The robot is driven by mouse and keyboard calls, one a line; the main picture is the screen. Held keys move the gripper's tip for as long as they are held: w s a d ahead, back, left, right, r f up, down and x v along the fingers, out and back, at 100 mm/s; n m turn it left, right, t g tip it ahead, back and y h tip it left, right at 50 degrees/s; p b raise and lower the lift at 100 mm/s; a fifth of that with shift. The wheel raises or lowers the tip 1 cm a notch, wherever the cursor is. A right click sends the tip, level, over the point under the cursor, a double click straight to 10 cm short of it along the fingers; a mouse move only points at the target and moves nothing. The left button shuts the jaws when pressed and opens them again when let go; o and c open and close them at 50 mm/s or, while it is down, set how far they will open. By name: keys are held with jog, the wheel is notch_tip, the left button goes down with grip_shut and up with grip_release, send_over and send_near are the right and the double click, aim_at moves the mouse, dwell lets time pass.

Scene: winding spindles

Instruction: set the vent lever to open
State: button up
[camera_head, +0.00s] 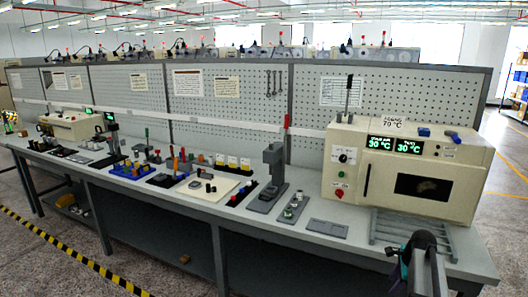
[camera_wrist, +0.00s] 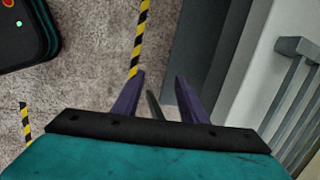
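The cream oven (camera_head: 408,172) stands at the right end of the bench, with green displays, a dark window and a control panel. A short blue-ended lever (camera_head: 453,136) lies at its top right. A tall dark upright rod (camera_head: 348,93) rises from its top left. I cannot tell for sure which is the vent lever, and the lever's marks are too small to read. My gripper (camera_wrist: 160,76) has its two purple fingers apart over the floor beside the bench. A dark bar shows between them, but no grasped thing is visible. In the head view my arm is low, in front of the oven.
A grey rack (camera_head: 405,232) lies on the bench before the oven. A small blue object (camera_head: 424,132) sits on the oven top. A black press-like stand (camera_head: 272,175) and several small fixtures fill the bench leftward. A yellow-black floor stripe (camera_head: 75,252) runs along the front.

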jog(key=s+a+f+n+g+b, duration=0.1)
jog(key=s+a+f+n+g, duration=0.1)
jog(key=s+a+f+n, duration=0.65)
jog(key=s+a+f+n+g, duration=0.2)
jog(key=s+a+f, duration=0.4)
jog(key=a+f, duration=0.75)
jog(key=s+a+f+n+g, duration=0.1)
jog(key=s+a+f+n, duration=0.2)
jog(key=s, duration=0.5)
jog(key=s+a+f+n+g+b, duration=0.1)
jog(key=s+a+f+n, duration=0.3)
jog(key=s, duration=0.5)
jog(key=s+a+f+n+g, duration=0.2)
jog(key=s+a+f+n, duration=0.2)
jog(key=s, duration=0.5)
jog(key=shift+a+f+n+g+h, duration=0.15)
jog(key=shift+f+n+g+h, duration=0.25)
jog(key=shift+f, duration=0.4)
jog(key=shift+s, duration=0.1)
grip_shut()
